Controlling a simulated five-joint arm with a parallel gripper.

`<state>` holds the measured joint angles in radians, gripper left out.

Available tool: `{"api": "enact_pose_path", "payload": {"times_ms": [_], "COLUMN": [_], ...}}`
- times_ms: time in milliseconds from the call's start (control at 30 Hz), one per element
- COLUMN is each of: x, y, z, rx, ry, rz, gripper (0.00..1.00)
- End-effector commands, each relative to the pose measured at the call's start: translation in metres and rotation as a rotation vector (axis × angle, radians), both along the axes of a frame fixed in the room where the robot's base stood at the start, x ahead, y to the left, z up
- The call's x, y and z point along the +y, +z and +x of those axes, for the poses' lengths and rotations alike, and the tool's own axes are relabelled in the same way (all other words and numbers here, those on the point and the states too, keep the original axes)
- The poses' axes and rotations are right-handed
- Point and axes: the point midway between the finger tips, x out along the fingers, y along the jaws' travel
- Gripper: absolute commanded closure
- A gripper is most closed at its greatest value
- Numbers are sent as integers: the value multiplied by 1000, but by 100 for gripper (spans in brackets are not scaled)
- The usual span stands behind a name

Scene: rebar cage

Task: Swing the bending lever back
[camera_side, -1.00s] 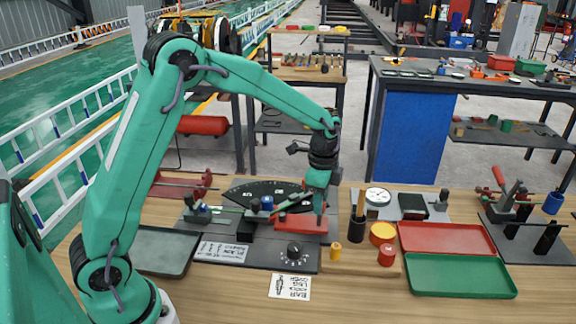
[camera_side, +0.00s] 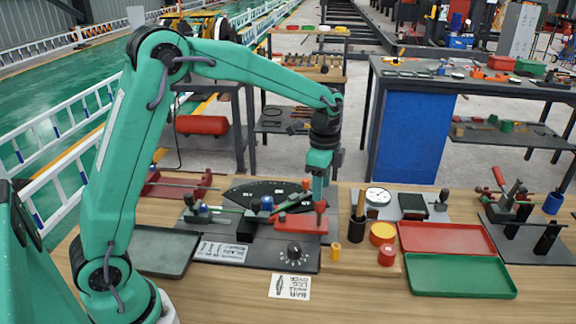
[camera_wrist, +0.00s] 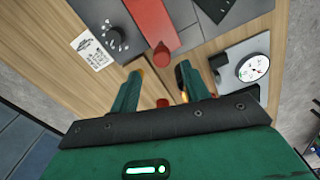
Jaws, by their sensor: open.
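The red bending lever (camera_side: 300,224) lies across the right part of the dark bender plate (camera_side: 265,256), with an upright red knob (camera_side: 320,206) at its right end. In the wrist view the red lever (camera_wrist: 150,27) points toward my jaws, its knob (camera_wrist: 162,56) just ahead of them. My gripper (camera_side: 319,194) hangs above the lever's knob end. In the wrist view my gripper (camera_wrist: 162,82) is open, with nothing between its fingers. Behind the lever is a black angle scale (camera_side: 262,190); a blue-topped pin (camera_side: 267,203) stands beside the lever's left end.
A black dial (camera_side: 294,250) is on the plate's front. To the right stand a dark upright tool (camera_side: 358,222), yellow and red cylinders (camera_side: 382,234), a gauge (camera_side: 377,196), a red tray (camera_side: 446,238) and a green tray (camera_side: 462,275). A grey tray (camera_side: 160,250) lies left.

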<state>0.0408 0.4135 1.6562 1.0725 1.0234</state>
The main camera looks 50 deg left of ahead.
Motion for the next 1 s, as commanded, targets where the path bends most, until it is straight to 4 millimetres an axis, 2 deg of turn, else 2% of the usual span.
{"api": "enact_pose_path", "payload": {"times_ms": [200, 767, 1000], "x": [0, 0, 2], "y": [22, 30, 48], "z": [0, -2, -19], "rx": [-1, -2, -41], "ry": [-1, 7, 82], "rz": [0, 0, -4], "gripper": [54, 54, 54]}}
